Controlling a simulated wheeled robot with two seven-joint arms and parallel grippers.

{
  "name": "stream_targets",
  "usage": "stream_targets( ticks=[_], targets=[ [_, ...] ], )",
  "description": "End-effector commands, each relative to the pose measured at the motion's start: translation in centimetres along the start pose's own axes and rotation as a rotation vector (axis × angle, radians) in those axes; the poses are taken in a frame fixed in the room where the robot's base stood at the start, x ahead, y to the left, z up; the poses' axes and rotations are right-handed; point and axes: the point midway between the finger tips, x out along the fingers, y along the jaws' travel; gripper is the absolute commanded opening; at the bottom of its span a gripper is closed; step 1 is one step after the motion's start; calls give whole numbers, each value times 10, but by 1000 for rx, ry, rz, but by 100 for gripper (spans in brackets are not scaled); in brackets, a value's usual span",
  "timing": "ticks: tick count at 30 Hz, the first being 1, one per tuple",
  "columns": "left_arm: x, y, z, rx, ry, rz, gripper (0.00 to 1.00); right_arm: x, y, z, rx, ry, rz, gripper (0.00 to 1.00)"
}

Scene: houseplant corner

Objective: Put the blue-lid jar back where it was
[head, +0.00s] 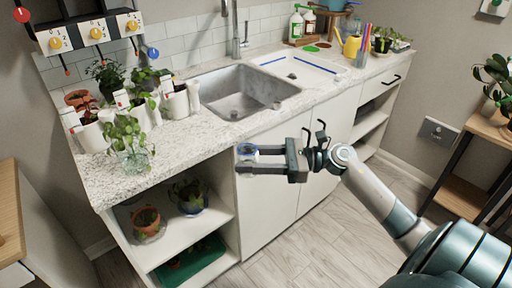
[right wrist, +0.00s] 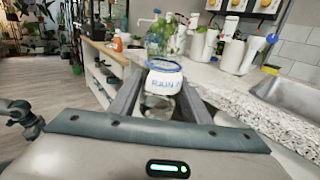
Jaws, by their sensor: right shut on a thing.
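The blue-lid jar (head: 246,149) is held between the fingers of my right gripper (head: 247,160), in front of the white cabinet doors and near the counter's front edge. In the right wrist view the jar (right wrist: 162,84) looks clear, with a blue rim on top and a white band reading "RAIN". It stands about upright between the two grey fingers. My right gripper is shut on it. My left gripper is not in the head view. A grey part, probably of my left arm, shows at the left edge of the right wrist view, too small to read.
The speckled counter (head: 185,135) has bare room left of the sink (head: 245,92). A glass vase with a plant (head: 130,150) stands near its left front corner, with several white pots behind. Open shelves (head: 210,215) below hold potted plants and a green tray (head: 188,262).

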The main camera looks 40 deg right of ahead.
Motion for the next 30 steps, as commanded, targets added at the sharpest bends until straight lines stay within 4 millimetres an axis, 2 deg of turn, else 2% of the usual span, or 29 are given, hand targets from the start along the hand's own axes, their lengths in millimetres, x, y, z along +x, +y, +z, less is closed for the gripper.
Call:
stream_targets(
  ticks=[15, 22, 30],
  targets=[
    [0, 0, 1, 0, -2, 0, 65, 61, 83, -34, -3, -4, 24, 16],
    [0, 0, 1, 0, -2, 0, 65, 76, 101, -39, 0, 3, 11, 16],
    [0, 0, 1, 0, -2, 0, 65, 79, 104, -41, 1, 8, 7, 16]
  ],
)
